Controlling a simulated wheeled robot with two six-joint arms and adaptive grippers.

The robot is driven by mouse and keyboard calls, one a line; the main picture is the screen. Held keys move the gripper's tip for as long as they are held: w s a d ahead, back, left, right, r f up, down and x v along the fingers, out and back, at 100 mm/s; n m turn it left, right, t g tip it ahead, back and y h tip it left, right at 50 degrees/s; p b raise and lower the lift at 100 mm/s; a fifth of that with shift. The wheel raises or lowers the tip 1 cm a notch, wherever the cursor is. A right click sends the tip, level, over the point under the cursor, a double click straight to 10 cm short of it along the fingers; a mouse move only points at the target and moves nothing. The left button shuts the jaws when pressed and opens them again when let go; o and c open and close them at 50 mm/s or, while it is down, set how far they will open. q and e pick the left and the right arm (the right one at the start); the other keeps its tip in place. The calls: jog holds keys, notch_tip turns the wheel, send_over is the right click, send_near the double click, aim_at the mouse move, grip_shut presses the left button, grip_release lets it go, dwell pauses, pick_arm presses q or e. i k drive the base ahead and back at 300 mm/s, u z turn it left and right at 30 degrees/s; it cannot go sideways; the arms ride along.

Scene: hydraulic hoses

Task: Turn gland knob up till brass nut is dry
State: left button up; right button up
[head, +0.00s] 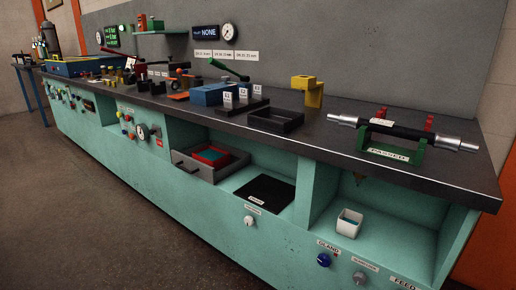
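The gland knob (324,260) is a round blue knob at the lower right of the bench's teal front, under a white label reading GLAND. A small brownish fitting (359,181) hangs under the worktop in the right-hand bay. It may be the brass nut, but it is too small and dark to tell whether it is wet or dry. Neither of my grippers shows in the head view.
A grey knob (359,278) is right of the gland knob, and a white knob (249,221) is to its left. A black hose with silver ends (400,131) rests on a green cradle (396,155) on the worktop. The floor (130,225) before the bench is clear.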

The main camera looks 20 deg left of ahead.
aim_at(324, 260)
jog(key=u, duration=0.1)
jog(key=k, duration=0.6)
jog(key=z, duration=0.75)
jog(key=i, duration=1.3)
jog(key=u, duration=0.8)
